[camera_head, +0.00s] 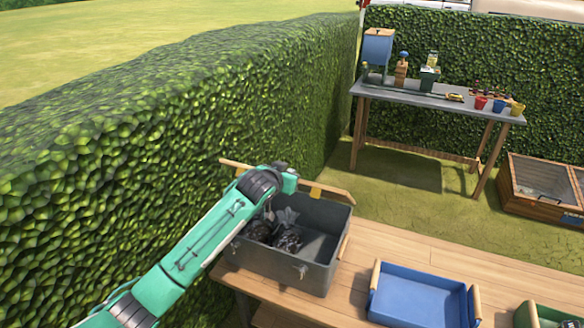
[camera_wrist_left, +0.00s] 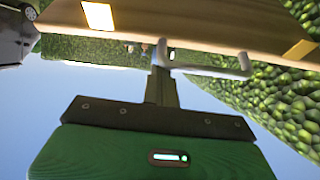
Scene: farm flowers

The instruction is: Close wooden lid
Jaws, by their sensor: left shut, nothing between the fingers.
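The wooden lid (camera_head: 333,195) stands raised along the back of the grey box (camera_head: 319,276), seen nearly edge-on in the head view. The box's top is open, with dark objects (camera_head: 287,238) inside. My left arm reaches over the box from the left, and my left gripper (camera_head: 283,170) is at the lid's upper edge, partly hidden by my wrist. In the left wrist view the lid (camera_wrist_left: 200,25) spans the top with yellow patches, and a pale bracket shows beside the shut, empty fingers (camera_wrist_left: 161,76). I cannot tell whether they touch the lid. My right gripper is out of view.
A blue tray (camera_head: 374,309) and part of a green container (camera_head: 529,318) stand on the wooden table (camera_head: 450,257) to the right. A hedge (camera_head: 120,130) rises close on the left. A grey workbench (camera_head: 400,91) with pots stands farther back.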

